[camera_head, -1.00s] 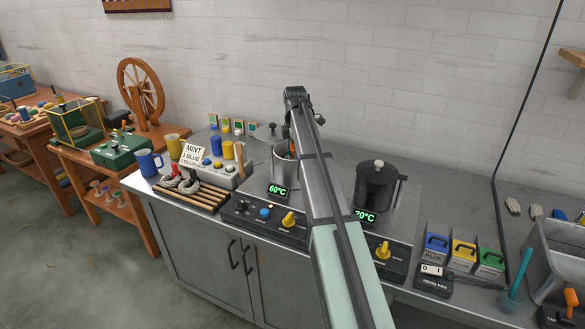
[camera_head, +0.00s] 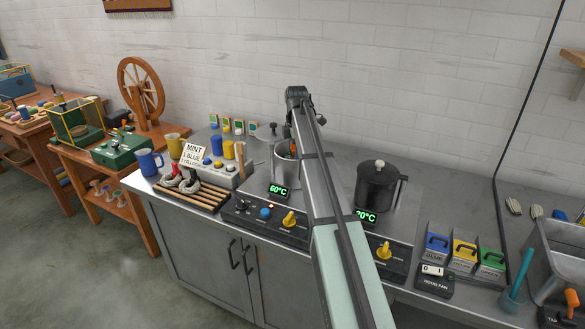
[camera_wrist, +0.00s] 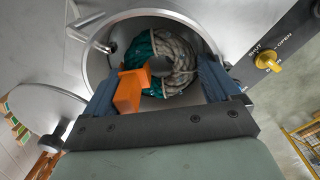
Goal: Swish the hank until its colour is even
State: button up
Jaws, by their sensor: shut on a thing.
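The hank (camera_wrist: 178,65) lies in the open steel pot (camera_wrist: 97,65) in the wrist view. It is part teal, on the left and bottom, and part pale grey-white, on the top and right, so its colour is uneven. An orange handle (camera_wrist: 130,92) stands in front of it. My gripper (camera_wrist: 160,84) is over the pot mouth, shut on the orange handle, with a blue finger on each side. In the head view my arm hides most of the pot (camera_head: 283,170), and a bit of orange shows inside its mouth. The hank's underside is hidden.
A display by the pot reads 60°C (camera_head: 279,191). A lidded dark pot (camera_head: 378,185) stands to the right. A round lid (camera_wrist: 42,108) lies beside the open pot.

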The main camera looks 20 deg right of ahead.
jog(key=f, duration=0.1)
jog(key=s+f, duration=0.1)
jog(key=f, duration=0.1)
jog(key=shift+s+a+f, duration=0.25)
jog(key=shift+f, duration=0.1)
jog(key=shift+w+d+r, duration=0.15)
jog(key=shift+w+r, duration=0.1)
jog(key=shift+r, duration=0.7)
jog(key=shift+w+d+r, duration=0.1)
jog(key=shift+w+r, duration=0.15)
jog(key=shift+r, duration=0.7)
jog(key=shift+w+r, duration=0.2)
jog(key=shift+r, duration=1.5)
jog(key=shift+w, duration=0.15)
jog(key=shift+r, duration=0.1)
jog(key=shift+r, duration=1.4)
jog(key=shift+r, duration=0.1)
